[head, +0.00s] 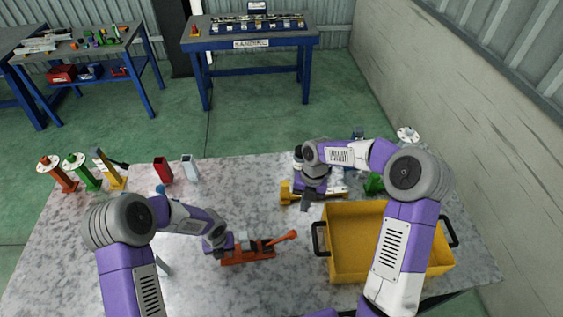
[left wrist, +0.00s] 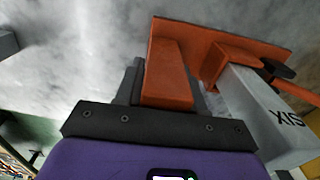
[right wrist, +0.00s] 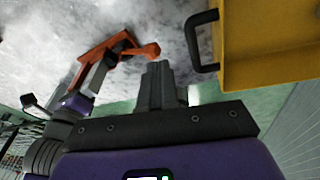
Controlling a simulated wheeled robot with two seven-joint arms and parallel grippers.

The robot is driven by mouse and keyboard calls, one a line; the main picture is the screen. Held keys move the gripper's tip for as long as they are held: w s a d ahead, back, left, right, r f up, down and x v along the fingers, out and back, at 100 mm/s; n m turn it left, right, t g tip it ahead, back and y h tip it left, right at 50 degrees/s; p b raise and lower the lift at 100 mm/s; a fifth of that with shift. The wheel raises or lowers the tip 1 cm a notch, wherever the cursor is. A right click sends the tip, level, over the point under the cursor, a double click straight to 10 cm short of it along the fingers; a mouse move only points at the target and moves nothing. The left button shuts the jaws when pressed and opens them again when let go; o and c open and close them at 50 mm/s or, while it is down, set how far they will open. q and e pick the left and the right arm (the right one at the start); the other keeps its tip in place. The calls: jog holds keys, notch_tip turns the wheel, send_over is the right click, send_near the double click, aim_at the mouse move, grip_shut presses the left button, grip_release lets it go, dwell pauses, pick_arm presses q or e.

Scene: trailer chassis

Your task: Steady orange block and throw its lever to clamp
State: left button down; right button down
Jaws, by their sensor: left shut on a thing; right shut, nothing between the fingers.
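The orange block (head: 245,257) stands on the grey table in the middle front, with its lever (head: 287,237) pointing right and slightly up. My left gripper (head: 222,250) is shut on the block's left upright, which shows between its fingers in the left wrist view (left wrist: 168,75). A grey bar (left wrist: 265,115) with dark lettering sits beside that upright against the block. My right gripper (head: 305,206) is shut and empty, above and beyond the lever, apart from it. In the right wrist view the lever's round end (right wrist: 152,50) shows just left of the fingertips (right wrist: 157,72).
A yellow crate (head: 330,265) with black handles stands right of the lever. A yellow block (head: 286,192) and a green block (head: 374,183) lie behind. A red cup (head: 163,170), a pale cup (head: 190,168) and coloured stands (head: 83,170) are at the back left.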

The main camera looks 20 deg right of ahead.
jog(key=a+r+n+h, duration=0.3)
jog(key=a+r+n, duration=0.15)
jog(key=a, duration=0.45)
send_near(290, 235)
jog(key=shift+s+a+f+g+h, duration=0.2)
jog(key=shift+s+a+f, duration=0.2)
jog(key=shift+f, duration=0.2)
jog(key=shift+s+a+f+g+h, duration=0.25)
jog(key=shift+a+f, duration=0.1)
jog(key=shift+f, duration=0.25)
jog(key=f, duration=0.1)
jog(key=d+f, duration=0.1)
jog(key=f, duration=0.1)
jog(key=shift+w+d+f, duration=0.1)
jog(key=shift+w+d, duration=0.1)
jog(key=shift+d+f, duration=0.2)
jog(key=shift+f, duration=0.15)
